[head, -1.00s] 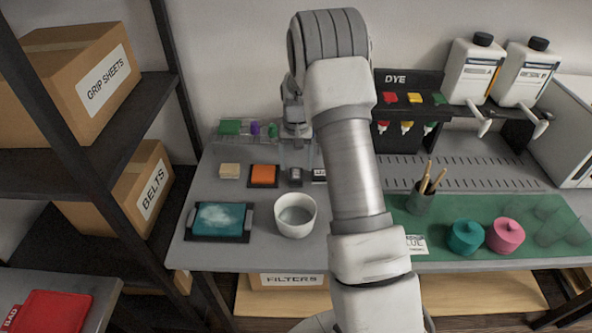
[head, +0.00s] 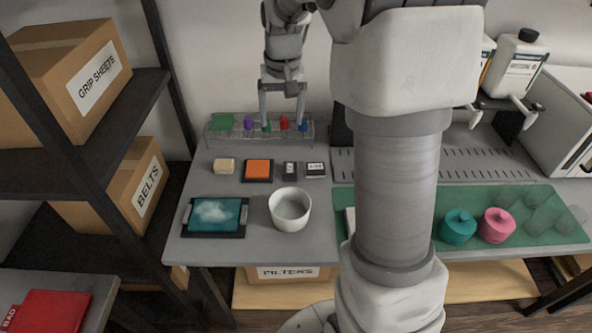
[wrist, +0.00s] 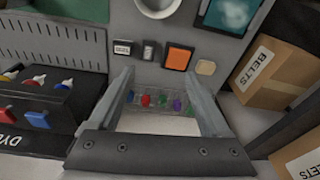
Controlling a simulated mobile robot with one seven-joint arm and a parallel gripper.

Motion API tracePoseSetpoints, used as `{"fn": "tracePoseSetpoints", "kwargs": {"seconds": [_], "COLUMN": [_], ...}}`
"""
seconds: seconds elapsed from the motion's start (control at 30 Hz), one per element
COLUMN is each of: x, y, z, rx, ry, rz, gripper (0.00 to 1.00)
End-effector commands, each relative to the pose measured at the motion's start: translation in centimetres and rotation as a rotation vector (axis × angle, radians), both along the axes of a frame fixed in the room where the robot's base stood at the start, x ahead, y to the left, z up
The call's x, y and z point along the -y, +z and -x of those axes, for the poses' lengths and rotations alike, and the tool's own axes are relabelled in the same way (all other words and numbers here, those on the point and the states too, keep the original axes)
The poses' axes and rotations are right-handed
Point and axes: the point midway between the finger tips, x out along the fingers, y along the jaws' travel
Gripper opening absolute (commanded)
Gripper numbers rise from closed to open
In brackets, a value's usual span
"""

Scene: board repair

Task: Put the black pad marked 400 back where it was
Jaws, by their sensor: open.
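Two small dark blocks sit on the grey bench: one with a pale mark (head: 290,170) and one with a white label (head: 315,170). Both also show in the wrist view, the pale-marked block (wrist: 148,50) beside the labelled one (wrist: 122,47). The print is too small to read, so I cannot tell which is marked 400. My gripper (head: 282,118) is open with nothing between its fingers.
An orange pad on a dark base (head: 258,169) and a beige block (head: 224,166) stand left of the dark blocks. A white bowl (head: 290,209) and a teal tray (head: 214,215) are in front. The clear rack (head: 225,124) stands behind. My arm hides part of the green mat (head: 545,225).

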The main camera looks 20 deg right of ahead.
Motion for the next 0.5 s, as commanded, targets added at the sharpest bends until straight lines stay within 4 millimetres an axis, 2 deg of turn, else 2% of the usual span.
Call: {"fn": "tracePoseSetpoints", "kwargs": {"seconds": [0.03,0.2,0.5], "x": [-0.6,-2.3,-4.8], "y": [1.5,4.8,8.2], "z": [1.2,5.4,13.2], "rx": [0.023,0.083,0.19], "ry": [0.015,0.065,0.154], "rz": [0.003,0.013,0.036], "gripper": [0.81,0.81,0.81]}}
